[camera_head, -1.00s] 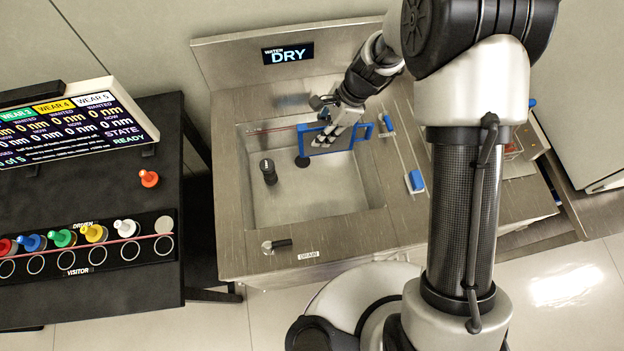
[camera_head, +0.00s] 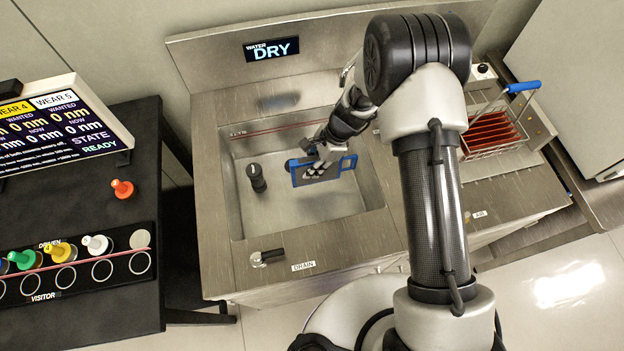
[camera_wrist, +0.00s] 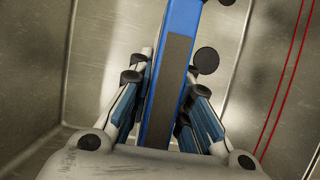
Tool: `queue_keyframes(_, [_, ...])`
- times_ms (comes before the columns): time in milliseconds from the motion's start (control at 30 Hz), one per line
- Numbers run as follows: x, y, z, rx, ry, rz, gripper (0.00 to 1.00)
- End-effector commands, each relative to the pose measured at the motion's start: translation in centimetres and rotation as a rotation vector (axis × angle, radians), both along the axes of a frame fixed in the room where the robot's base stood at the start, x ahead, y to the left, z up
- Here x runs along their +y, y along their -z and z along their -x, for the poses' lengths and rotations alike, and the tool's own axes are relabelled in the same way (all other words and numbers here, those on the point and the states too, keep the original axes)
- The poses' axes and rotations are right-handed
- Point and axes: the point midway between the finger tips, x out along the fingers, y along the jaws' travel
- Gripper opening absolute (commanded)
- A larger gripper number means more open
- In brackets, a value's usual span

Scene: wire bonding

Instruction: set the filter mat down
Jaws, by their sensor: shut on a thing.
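The filter mat is a grey panel in a blue frame (camera_head: 347,163), within the sink's outline in the head view. In the wrist view its blue frame (camera_wrist: 182,25) stands edge-on between the fingers. My gripper (camera_head: 318,168) is shut on the mat, with fingers on both sides of it in the wrist view (camera_wrist: 162,85). The steel sink (camera_head: 240,205) lies below and around it. The mat's lower edge is near the sink floor; I cannot tell whether it touches.
A black cylinder (camera_head: 257,178) stands in the sink left of the mat. A tap-like drain handle (camera_head: 268,256) is on the front rim. A wire basket with red plates (camera_head: 495,135) stands on the right counter. The sink's front floor is clear.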

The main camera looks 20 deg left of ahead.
Motion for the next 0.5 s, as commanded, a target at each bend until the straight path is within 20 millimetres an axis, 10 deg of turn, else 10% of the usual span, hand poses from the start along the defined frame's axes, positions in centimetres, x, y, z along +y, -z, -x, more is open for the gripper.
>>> queue_keyframes(500, [0.0, 6.2, 0.0, 0.001, 0.000, 0.000, 0.00])
